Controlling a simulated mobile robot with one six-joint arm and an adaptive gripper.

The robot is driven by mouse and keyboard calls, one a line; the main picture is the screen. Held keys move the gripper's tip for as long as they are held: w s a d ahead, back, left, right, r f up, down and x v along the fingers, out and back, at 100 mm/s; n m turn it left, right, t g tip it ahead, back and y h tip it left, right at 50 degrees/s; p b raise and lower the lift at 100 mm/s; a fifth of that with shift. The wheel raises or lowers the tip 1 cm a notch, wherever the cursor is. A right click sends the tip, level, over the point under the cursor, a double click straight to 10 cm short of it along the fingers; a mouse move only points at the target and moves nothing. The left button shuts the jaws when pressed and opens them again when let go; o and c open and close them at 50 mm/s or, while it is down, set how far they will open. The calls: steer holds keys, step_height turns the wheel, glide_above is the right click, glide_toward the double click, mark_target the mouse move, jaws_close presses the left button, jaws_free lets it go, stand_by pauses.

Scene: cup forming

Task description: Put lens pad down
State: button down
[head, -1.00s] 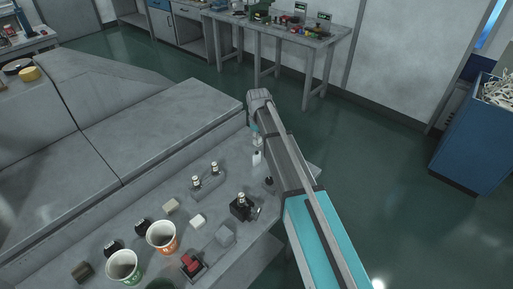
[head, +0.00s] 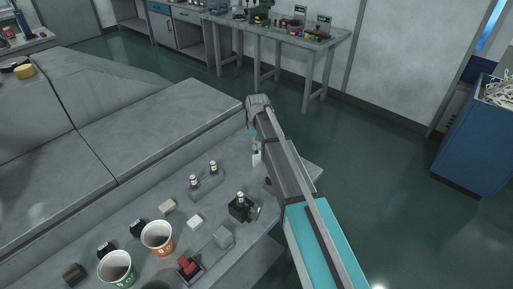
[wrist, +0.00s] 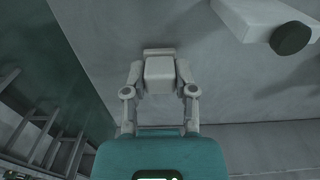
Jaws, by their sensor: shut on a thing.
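My gripper (wrist: 159,80) is shut on a small pale block in the wrist view, which I take to be the lens pad (wrist: 159,70). A finger lies on each side of it. Grey surface shows behind the pad, but I cannot tell whether the pad touches it. In the head view my arm reaches over the far right end of the grey bench (head: 130,222).
Two paper cups (head: 157,239), a two-vial holder (head: 206,184), a red button (head: 187,266) and small blocks occupy the nearer bench.

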mark_target(258, 142)
steer(key=shift+f, duration=0.25)
steer(key=shift+c, duration=2.1)
jaws_free()
steer(key=shift+r, duration=0.2)
step_height(258, 142, up, 12)
steer(key=p, duration=1.2)
steer(key=s+d+m, duration=1)
steer(key=s+d, duration=1.2)
steer(key=s, duration=0.4)
steer(key=shift+d, duration=0.25)
